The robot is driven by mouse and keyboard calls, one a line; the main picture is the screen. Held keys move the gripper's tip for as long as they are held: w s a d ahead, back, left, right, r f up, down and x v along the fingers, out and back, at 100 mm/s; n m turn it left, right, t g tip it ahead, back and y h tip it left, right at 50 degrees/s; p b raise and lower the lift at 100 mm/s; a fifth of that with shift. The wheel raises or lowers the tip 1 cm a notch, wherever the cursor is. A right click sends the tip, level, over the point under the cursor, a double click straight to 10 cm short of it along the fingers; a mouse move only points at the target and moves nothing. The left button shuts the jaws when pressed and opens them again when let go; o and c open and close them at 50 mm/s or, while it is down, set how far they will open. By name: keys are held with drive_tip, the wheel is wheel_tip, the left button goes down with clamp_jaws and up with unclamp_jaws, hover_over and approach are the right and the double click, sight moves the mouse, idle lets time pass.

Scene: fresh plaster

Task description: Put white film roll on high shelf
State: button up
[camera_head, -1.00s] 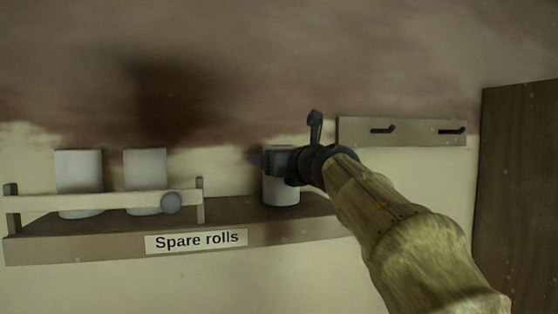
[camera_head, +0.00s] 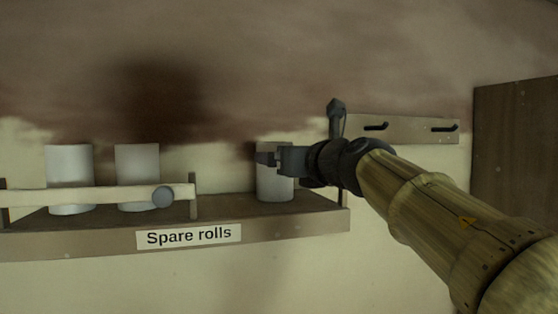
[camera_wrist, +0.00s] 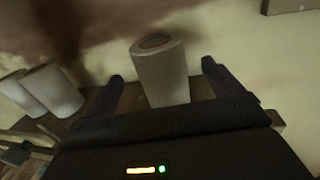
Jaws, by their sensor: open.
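A white film roll (camera_head: 275,184) stands upright on the right part of the high shelf (camera_head: 300,222), which carries a "Spare rolls" label. My gripper (camera_head: 266,158) is at the roll's upper part in the head view and partly covers it. In the wrist view the roll (camera_wrist: 161,74) stands beyond and between the two open fingers (camera_wrist: 163,88), with a gap on each side. Two more white rolls, the left one (camera_head: 69,166) and the middle one (camera_head: 137,165), stand upright on the shelf's left part behind a rail.
A hook board (camera_head: 405,130) is on the wall behind my arm. A dark wooden panel (camera_head: 515,180) stands at the right. Shelf space between the rail's end and the right roll is clear.

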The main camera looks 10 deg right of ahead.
drive_tip(key=v, duration=0.4)
drive_tip(key=shift+s+b, duration=0.1)
drive_tip(key=shift+b, duration=0.2)
drive_tip(key=shift+f, duration=0.1)
